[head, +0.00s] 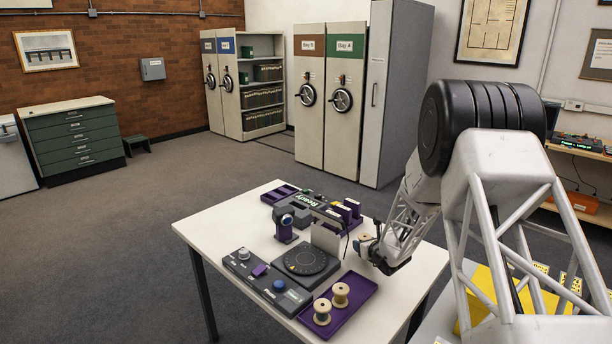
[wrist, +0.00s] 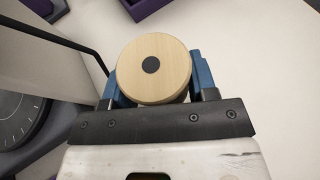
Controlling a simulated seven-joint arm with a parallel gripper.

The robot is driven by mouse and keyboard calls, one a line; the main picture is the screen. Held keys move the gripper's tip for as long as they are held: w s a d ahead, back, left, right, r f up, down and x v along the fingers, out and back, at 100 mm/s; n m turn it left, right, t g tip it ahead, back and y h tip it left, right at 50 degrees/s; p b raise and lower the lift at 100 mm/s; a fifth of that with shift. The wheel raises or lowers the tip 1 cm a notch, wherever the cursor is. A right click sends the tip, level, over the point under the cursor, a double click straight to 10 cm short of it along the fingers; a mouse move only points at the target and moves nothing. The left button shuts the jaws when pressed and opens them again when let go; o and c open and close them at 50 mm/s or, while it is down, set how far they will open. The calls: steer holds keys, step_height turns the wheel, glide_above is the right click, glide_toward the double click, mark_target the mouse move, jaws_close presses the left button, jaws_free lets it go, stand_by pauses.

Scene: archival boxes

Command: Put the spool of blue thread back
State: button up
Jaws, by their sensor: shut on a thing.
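My gripper (head: 366,250) is shut on a wooden spool (head: 364,240) above the right part of the white table. In the wrist view the spool's round pale end (wrist: 153,66) with a dark centre hole sits between the blue fingers; its thread colour is hidden there and too small to tell in the head view. A purple tray (head: 361,282) lies at the table's front right, below and left of my gripper. Two wooden spools, one farther back (head: 340,294) and one nearer (head: 321,312), stand upright in its left part; the right part looks empty.
Left of the tray are a dark turntable (head: 306,262), an upright grey panel (head: 325,238) and a control box (head: 266,284) with knobs. A purple camera-like device (head: 285,227) and purple boxes (head: 346,212) stand farther back. The table right of the tray is clear.

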steer(key=shift+s+a+r, duration=0.15)
steer(key=shift+s+r, duration=0.25)
steer(key=s+a+r+n+g+y, duration=0.1)
steer(key=s+a+r+n+y, duration=0.1)
steer(key=s+r, duration=0.2)
steer(key=s+a+r+n+g+y, duration=0.2)
steer(key=s+a+r+n+y, duration=0.1)
steer(key=s, duration=0.8)
steer(key=shift+a+r+n, duration=0.15)
steer(key=shift+r+n, duration=0.15)
steer(key=shift+r, duration=0.15)
steer(key=shift+f, duration=3.15)
steer(key=shift+f, duration=0.1)
steer(key=shift+f+y, duration=0.3)
steer(key=shift+f, duration=1.45)
steer(key=shift+f, duration=0.65)
